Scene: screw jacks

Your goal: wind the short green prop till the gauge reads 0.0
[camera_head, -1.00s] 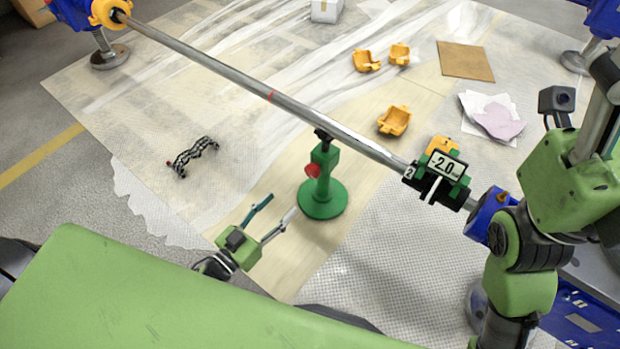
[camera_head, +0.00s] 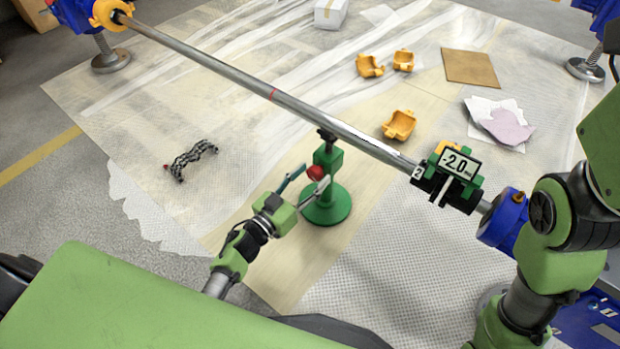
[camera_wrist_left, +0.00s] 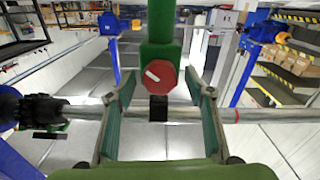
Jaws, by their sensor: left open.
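The short green prop (camera_head: 328,204) stands upright on its round base under the long steel pipe, its dark top at the pipe's underside. Its red knob (camera_head: 317,172) faces my left arm and also shows in the left wrist view (camera_wrist_left: 162,83), with a white mark. My left gripper (camera_head: 313,175) is open at the knob. In the left wrist view its two fingers (camera_wrist_left: 160,88) stand either side of the knob, with gaps. The gauge (camera_head: 459,163) on the pipe's right part reads -2.0.
The steel pipe (camera_head: 230,77) crosses above the work area between two blue stands. Orange shells (camera_head: 400,125), a brown board (camera_head: 470,68), paper sheets (camera_head: 502,122) and a black chain-like part (camera_head: 192,158) lie on the floor sheeting. A white box (camera_head: 330,12) is at the back.

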